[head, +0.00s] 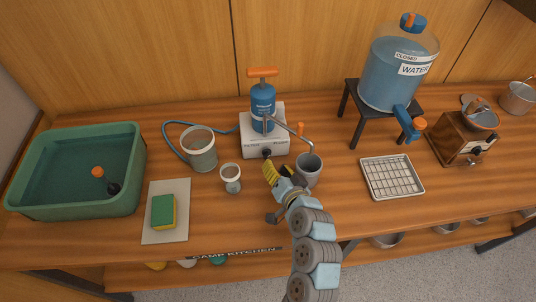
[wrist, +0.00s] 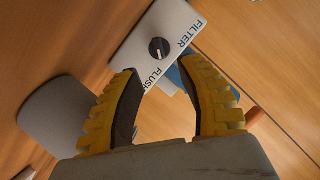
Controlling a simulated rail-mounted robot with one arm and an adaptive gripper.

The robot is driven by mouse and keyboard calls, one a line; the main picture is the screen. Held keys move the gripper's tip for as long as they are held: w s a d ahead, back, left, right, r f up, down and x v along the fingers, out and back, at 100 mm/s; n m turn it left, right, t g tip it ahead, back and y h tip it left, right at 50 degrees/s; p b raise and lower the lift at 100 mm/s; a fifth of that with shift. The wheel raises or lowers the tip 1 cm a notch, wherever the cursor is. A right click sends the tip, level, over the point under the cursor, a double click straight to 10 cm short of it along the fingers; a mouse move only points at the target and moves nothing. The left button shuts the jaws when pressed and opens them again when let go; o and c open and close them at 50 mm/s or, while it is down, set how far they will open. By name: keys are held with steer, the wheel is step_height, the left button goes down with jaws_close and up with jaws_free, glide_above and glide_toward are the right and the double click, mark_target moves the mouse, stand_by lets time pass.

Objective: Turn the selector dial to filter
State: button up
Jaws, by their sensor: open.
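The selector dial (head: 266,153) is a small black knob on the front of the white filter box (head: 283,145). In the wrist view the dial (wrist: 159,49) has a white pointer line. The word FILTER is printed on one side of it and FLUSH on the other. I cannot tell for sure which word the pointer marks. My gripper (head: 271,178) is just in front of the box, apart from the dial. In the wrist view my gripper (wrist: 160,70) has its yellow fingers spread, with the dial beyond the gap between the tips. Nothing is held.
A grey mug (head: 308,170) stands under the spout, close to my gripper's right. A small cup (head: 231,178) and a larger grey container (head: 199,148) stand to the left. A blue hose (head: 172,145) runs behind them. A wire-rack tray (head: 392,178) lies at right.

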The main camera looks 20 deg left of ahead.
mark_target(269, 156)
steer(key=x, duration=0.7)
steer(key=shift+w+a+f, duration=0.1)
steer(key=shift+a+f, duration=0.05)
jaws_close()
